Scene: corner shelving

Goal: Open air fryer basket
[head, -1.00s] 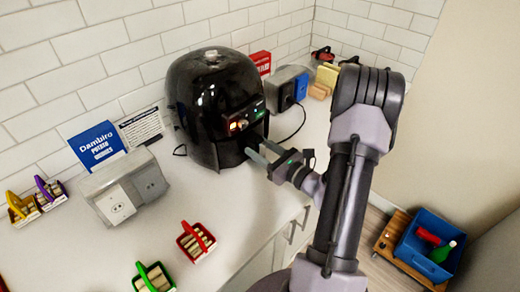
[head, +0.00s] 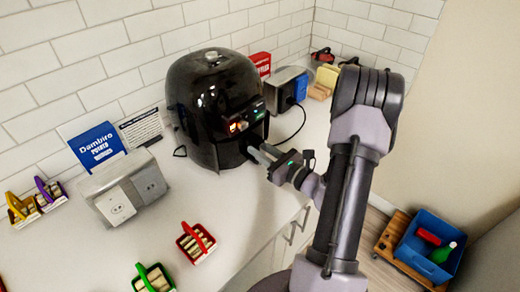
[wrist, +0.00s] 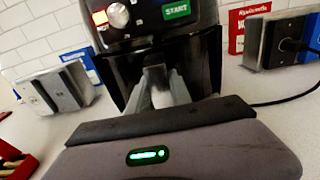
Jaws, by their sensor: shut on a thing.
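The air fryer (head: 205,95) is a glossy black rounded appliance against the tiled wall. Its front panel has a lit orange display, a knob and a green START button (wrist: 176,9). The basket front (wrist: 205,58) is the black face under the panel and looks closed. The dark basket handle (wrist: 155,74) sticks out toward me in the wrist view. My gripper (head: 257,152) is at the lower front of the fryer, its fingers shut on the handle, one on each side. In the wrist view the fingertips (wrist: 157,92) partly hide the handle.
A grey outlet box (head: 122,187) stands left of the fryer. Another outlet box (head: 284,88) with a plugged cord is to its right. Small red (head: 196,243) and green (head: 152,277) baskets sit near the counter's front. The counter directly before the fryer is clear.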

